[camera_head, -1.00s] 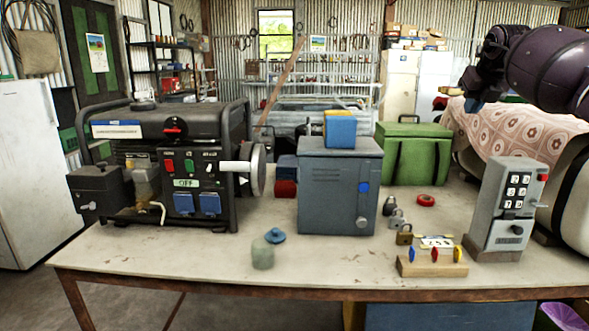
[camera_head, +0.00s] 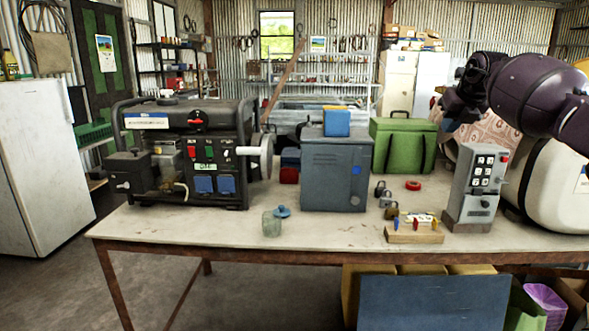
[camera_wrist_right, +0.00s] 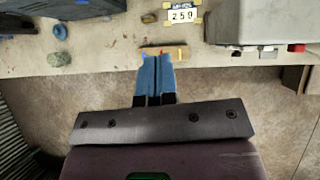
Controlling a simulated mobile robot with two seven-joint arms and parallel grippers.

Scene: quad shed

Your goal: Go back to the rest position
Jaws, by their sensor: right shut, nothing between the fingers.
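In the right wrist view the two blue fingers (camera_wrist_right: 155,78) lie side by side, shut and empty. They point toward the front edge of the workbench (camera_wrist_right: 100,65) and are apart from everything on it. The workbench (camera_head: 240,232) stands in front of me in the head view. My left gripper is not in view.
A white fridge (camera_head: 40,165) is at left.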

